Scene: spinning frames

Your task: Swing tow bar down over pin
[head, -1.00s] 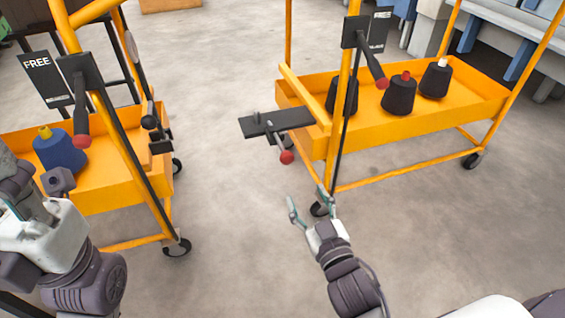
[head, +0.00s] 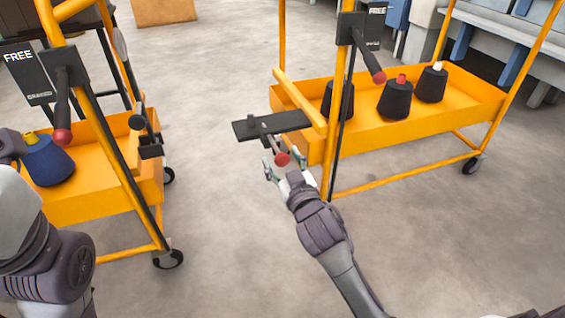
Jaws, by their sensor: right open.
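What looks like the tow bar (head: 122,47) stands upright on the left cart, its rounded end up. Its lower end meets a dark bracket (head: 150,146) on that cart. A flat black plate (head: 290,121) juts left from the right cart, with a small upright pin (head: 251,122) on it. A lever with a red knob (head: 282,159) hangs at the plate's near side. My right gripper (head: 285,164) is open, its fingers on either side of the red knob; contact is unclear. My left gripper (head: 10,145) is partly visible at the left edge; its fingers cannot be made out.
The left cart (head: 95,205) holds a blue cone (head: 47,163). The right cart (head: 425,112) holds several dark cones. Each cart has a "FREE" sign and a red-knobbed lever on its post. Clear floor (head: 215,215) lies between the carts.

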